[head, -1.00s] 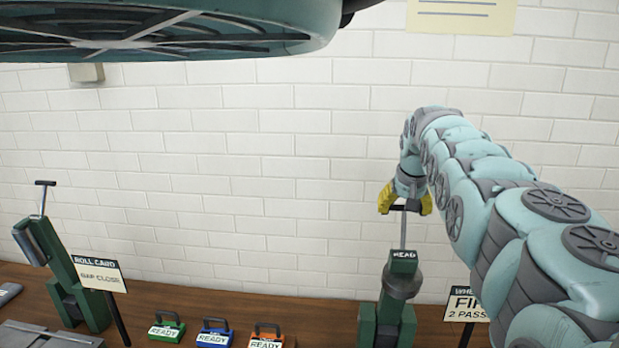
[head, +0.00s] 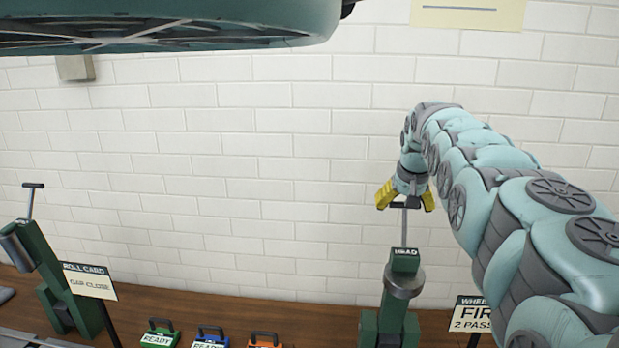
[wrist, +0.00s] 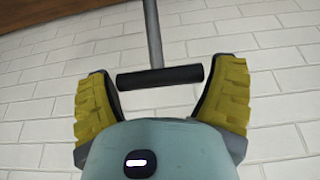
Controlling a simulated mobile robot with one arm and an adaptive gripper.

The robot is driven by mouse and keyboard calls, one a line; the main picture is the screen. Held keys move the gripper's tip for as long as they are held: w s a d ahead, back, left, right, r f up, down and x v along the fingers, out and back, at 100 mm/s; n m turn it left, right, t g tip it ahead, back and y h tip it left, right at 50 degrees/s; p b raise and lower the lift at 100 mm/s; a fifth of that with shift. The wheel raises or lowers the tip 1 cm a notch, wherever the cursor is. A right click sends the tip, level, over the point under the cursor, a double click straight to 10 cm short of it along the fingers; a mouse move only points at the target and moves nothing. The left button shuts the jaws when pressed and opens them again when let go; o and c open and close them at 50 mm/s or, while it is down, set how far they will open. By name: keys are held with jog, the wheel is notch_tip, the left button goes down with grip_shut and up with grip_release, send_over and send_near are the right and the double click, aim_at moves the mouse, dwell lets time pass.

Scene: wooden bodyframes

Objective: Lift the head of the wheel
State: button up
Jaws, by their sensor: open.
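The wheel (head: 386,325) is a dark green stand with a grey round part, at the lower right of the head view. Its head block, lettered HEAD (head: 405,260), has a thin grey rod rising to a dark T-handle (head: 402,205). My gripper (head: 405,200) has yellow pads and is open at the T-handle, above the head. The wheel's lower part is cut off by the frame.
A second green machine (head: 58,285) with a T-handle and a ROLL CARD sign (head: 88,281) stands at left. Green (head: 160,338), blue (head: 210,341) and orange (head: 264,342) READY boxes sit between. A sign (head: 472,314) stands right of the wheel. A white brick wall is behind.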

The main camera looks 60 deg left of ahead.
jog(key=shift+o, duration=1.1)
jog(key=shift+s+r, duration=0.1)
jog(key=shift+r, duration=0.05)
jog(key=shift+r, duration=0.4)
jog(key=shift+s+d+r, duration=0.1)
jog(key=shift+r, duration=0.25)
jog(key=shift+s+d+r, duration=0.15)
jog(key=shift+s+r, duration=0.05)
jog(key=shift+s, duration=0.05)
jog(key=v, duration=0.9)
jog(key=shift+r, duration=0.3)
jog(key=shift+d, duration=0.15)
